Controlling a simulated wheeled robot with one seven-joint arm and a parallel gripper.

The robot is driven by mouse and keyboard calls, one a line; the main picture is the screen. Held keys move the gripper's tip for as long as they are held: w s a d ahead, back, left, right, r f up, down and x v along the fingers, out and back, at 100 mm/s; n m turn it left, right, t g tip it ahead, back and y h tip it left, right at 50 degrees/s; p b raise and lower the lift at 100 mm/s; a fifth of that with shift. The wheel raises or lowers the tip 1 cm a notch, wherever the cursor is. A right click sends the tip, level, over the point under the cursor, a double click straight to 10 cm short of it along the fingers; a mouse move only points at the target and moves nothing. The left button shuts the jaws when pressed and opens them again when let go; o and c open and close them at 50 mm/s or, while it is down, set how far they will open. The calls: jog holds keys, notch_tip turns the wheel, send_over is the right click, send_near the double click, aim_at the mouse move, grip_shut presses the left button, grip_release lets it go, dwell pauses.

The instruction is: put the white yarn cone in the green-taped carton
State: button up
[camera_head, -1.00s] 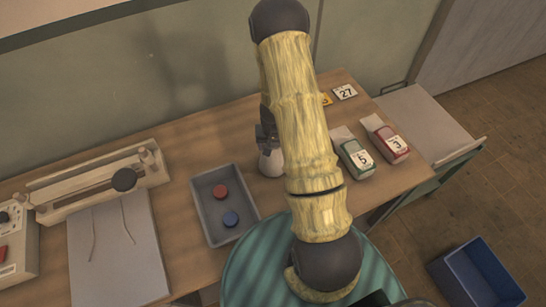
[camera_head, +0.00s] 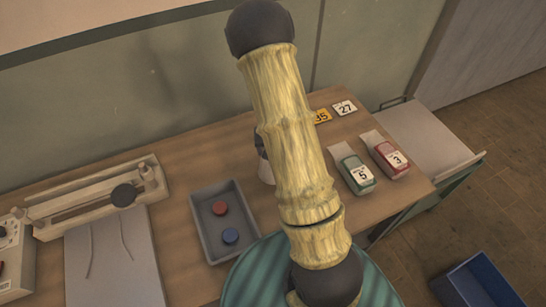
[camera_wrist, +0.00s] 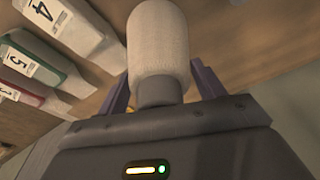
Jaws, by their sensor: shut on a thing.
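The white yarn cone (camera_wrist: 158,45) stands between the two purple fingers of my gripper (camera_wrist: 163,88) in the wrist view, and my gripper is shut on it. In the head view a sliver of the cone (camera_head: 265,173) shows left of my arm, which hides most of the gripper; whether the cone touches the table cannot be told. The green-taped carton (camera_head: 357,174), labelled 5, lies on the table right of my arm. It also shows at the left of the wrist view (camera_wrist: 32,60).
A red-taped carton (camera_head: 388,157), labelled 3, lies right of the green one. A carton labelled 4 (camera_wrist: 65,22) shows in the wrist view. A grey tray (camera_head: 197,233) holds a red and a blue disc. Number cards (camera_head: 344,108) lie behind the cartons. A blue bin (camera_head: 480,283) stands on the floor.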

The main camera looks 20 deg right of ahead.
jog(key=shift+r, duration=1.95)
jog(key=shift+f, duration=0.1)
